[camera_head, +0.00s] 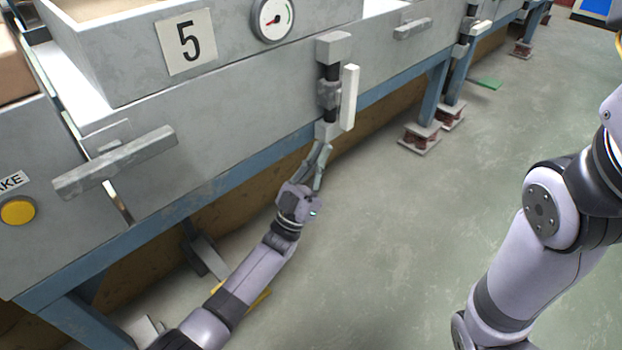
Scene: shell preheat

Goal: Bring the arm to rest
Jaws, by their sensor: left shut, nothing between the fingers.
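My left arm comes in from the bottom left. Its gripper (322,150) is shut and empty, pointing away from me toward the machine. In the picture its fingertips are just below the lower block of a bracket (329,90) on the machine's front; I cannot tell whether they touch it. My right arm (540,220) shows at the right edge, bent, over the floor. Its gripper is out of view.
The grey machine (240,100) bears a number 5 plate (187,41) and a gauge (272,19). A grey bar handle (116,163) and a white upright handle (349,97) stick out. A yellow button (18,211) is at left. The floor (400,240) between my arms is clear.

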